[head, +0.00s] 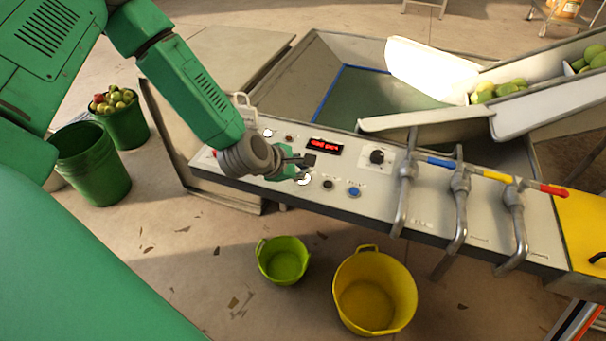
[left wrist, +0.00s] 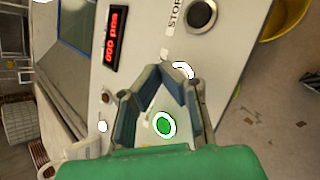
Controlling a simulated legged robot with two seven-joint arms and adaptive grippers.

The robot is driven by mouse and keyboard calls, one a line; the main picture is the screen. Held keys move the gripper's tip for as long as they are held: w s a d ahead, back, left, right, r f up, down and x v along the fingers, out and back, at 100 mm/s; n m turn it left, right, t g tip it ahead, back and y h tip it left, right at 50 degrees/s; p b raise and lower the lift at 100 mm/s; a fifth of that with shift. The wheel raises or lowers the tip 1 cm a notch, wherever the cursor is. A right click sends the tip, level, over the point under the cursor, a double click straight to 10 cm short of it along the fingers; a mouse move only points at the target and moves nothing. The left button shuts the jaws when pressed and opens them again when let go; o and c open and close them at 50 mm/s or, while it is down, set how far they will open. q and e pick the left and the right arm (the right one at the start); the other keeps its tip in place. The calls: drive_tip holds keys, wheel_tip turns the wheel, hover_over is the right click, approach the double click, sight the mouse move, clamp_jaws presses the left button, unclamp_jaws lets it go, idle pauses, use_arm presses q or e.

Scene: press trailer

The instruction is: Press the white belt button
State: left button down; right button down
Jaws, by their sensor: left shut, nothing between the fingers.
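A white button (head: 304,179) sits on the pale control panel (head: 422,208), just below my left gripper's tips in the head view. In the left wrist view this white button (left wrist: 183,70) is partly hidden behind a fingertip. A second white button (head: 268,132) is at the panel's upper left and also shows in the left wrist view (left wrist: 102,126). I cannot read which is the belt button. My left gripper (head: 309,160) is shut and empty over the panel; contact cannot be told. A white-ringed green button (left wrist: 164,124) shows between its fingers. My right gripper is out of view.
A red display (head: 324,146), black knob (head: 377,156), black button (head: 328,184) and blue button (head: 354,191) are nearby. Metal pipes with levers (head: 459,190) stand to the right. Green (head: 284,262) and yellow (head: 373,292) buckets sit on the floor in front.

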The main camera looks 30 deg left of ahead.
use_arm(q)
drive_tip(key=shift+r, duration=0.1)
wheel_tip(320, 180, up, 5)
drive_tip(key=p, duration=0.4)
drive_tip(key=shift+r, duration=0.1)
idle(0.5)
idle(0.4)
